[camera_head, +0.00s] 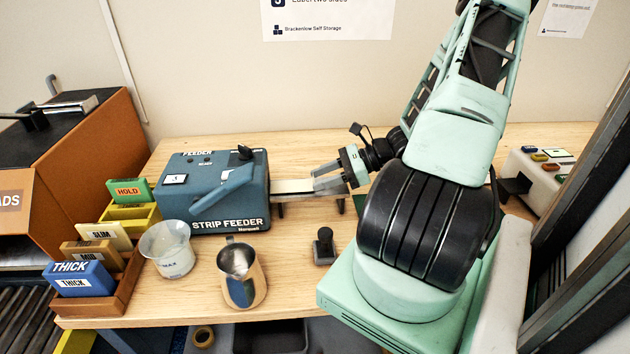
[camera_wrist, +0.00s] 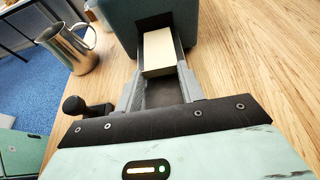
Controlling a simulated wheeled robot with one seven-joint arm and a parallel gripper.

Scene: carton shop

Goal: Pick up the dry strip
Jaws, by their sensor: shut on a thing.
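A pale cream strip (camera_wrist: 158,52) sticks out of the slot of the blue strip feeder (camera_head: 218,195) and lies along its short outfeed. The strip also shows in the head view (camera_head: 292,186), just right of the feeder. My gripper (camera_wrist: 160,83) is shut on the near end of the strip, with one grey finger at each side. In the head view my gripper (camera_head: 328,182) reaches in from the right at the outfeed's end. The strip's far end is hidden inside the feeder.
A steel jug (camera_head: 242,274), a clear beaker (camera_head: 169,249) and a small black knobbed object (camera_head: 324,246) stand in front of the feeder. A wooden rack (camera_head: 118,284) of labelled blocks is at left. A white device (camera_head: 540,178) stands at right.

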